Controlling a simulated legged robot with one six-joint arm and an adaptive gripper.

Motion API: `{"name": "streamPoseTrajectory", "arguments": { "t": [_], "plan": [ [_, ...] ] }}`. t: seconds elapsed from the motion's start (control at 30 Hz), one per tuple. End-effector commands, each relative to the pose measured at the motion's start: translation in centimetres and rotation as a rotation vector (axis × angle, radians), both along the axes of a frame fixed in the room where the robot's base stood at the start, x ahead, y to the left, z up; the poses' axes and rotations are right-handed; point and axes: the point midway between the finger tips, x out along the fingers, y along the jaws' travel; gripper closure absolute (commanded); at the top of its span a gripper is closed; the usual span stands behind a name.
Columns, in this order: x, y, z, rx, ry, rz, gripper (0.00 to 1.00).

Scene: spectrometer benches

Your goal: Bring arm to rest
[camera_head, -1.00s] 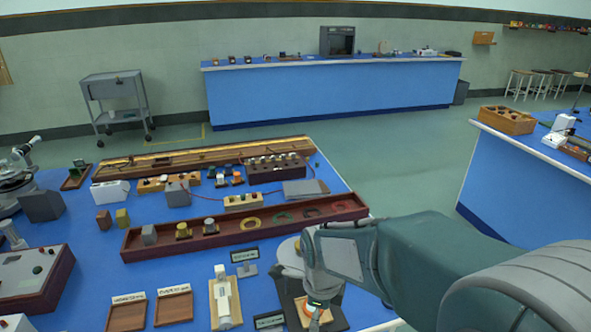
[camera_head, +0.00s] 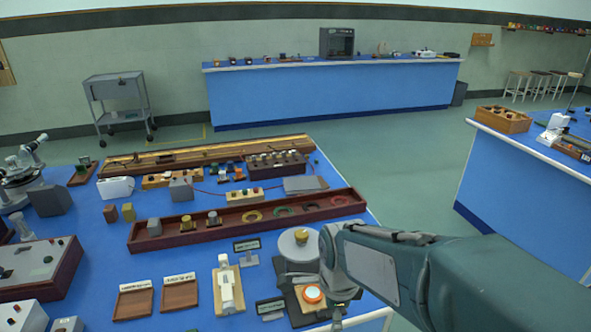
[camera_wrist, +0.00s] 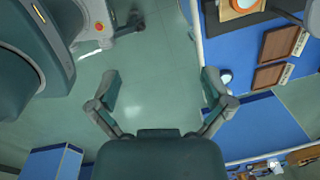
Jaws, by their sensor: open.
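My arm (camera_head: 440,275) reaches in from the right of the head view, over the near corner of the front blue bench (camera_head: 95,215). Its wrist bends down past the bench's right end, and the fingers are not clear there. In the wrist view my gripper (camera_wrist: 161,84) is open and empty, its two fingers spread wide over bare green floor and the bench edge. An orange and white disc (camera_head: 313,294) lies on a wooden plate on a dark base, just left of my wrist. It also shows at the top of the wrist view (camera_wrist: 243,4).
A round grey pan (camera_head: 291,250) with a brass weight, a white instrument (camera_head: 227,290) and two small wooden trays (camera_head: 180,293) stand close by. A long red-brown tray (camera_head: 167,235) lies behind. Open floor (camera_head: 400,165) separates this bench from the right bench (camera_head: 520,190).

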Motion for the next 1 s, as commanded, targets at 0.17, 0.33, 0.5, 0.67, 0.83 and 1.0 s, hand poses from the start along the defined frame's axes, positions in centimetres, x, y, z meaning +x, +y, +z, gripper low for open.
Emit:
{"name": "streamPoseTrajectory", "arguments": {
  "t": [0.17,0.33,0.5,0.67,0.83,1.0],
  "plan": [
    [-1.2,-1.5,2.2,-0.014,-0.064,0.199,0.00],
    [-3.2,-3.4,4.8,-0.061,-0.150,0.490,0.00],
    [-5.4,-5.2,7.0,-0.144,-0.230,0.790,0.00],
    [-7.7,-6.6,8.6,-0.251,-0.291,1.072,0.00],
    [-10.0,-7.8,9.6,-0.378,-0.329,1.335,0.00],
    [-11.1,-8.3,10.0,-0.451,-0.337,1.475,0.00]
  ]
}}
